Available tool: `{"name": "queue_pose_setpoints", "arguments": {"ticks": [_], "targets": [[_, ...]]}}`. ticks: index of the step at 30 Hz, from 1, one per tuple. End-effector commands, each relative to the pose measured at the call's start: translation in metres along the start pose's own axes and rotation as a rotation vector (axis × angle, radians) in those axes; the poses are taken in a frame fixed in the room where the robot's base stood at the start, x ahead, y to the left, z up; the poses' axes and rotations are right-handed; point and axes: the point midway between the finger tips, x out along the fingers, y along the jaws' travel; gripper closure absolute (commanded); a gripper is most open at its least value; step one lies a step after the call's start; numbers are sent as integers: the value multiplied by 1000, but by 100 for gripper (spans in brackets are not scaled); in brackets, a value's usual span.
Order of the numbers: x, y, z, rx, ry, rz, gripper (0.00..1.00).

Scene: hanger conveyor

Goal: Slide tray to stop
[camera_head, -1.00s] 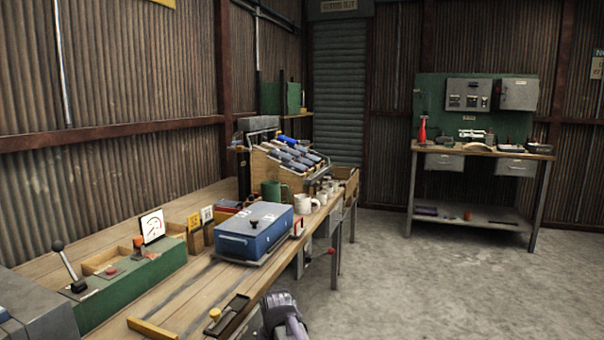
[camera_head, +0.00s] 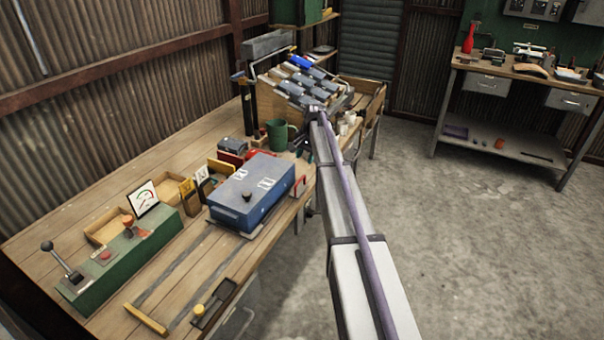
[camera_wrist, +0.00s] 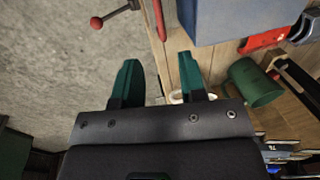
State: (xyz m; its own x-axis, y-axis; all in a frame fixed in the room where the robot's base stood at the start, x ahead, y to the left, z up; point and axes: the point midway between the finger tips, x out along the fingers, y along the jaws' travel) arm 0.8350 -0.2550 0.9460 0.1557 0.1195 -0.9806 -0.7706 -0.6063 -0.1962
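A blue box (camera_head: 250,195) sits on a thin grey tray (camera_head: 238,232) on the wooden bench. A red handle (camera_head: 298,187) stands at its right end. Two dark rails (camera_head: 170,275) run from the tray toward a yellow bar (camera_head: 146,320) across the bench's near end, with bare rail between. My gripper is beyond the box's far right end, and the arm partly hides it in the head view. In the wrist view my gripper (camera_wrist: 160,75) is open and empty.
A green mug (camera_head: 278,135) also shows in the wrist view (camera_wrist: 258,85). White mugs (camera_head: 347,122) and a sloped rack of dark items (camera_head: 300,80) stand behind. A green lever panel (camera_head: 125,255) lines the left. A red ball knob (camera_wrist: 97,22) juts past the bench edge. The floor at right is clear.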

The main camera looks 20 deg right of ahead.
Motion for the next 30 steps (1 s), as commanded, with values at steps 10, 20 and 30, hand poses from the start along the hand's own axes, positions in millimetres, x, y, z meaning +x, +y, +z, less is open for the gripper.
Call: {"name": "queue_pose_setpoints", "arguments": {"ticks": [10, 20, 30], "targets": [[78, 2, 0, -3, 0, 1, 62], [105, 0, 0, -2, 0, 1, 62], [104, 0, 0, -2, 0, 1, 80]]}}
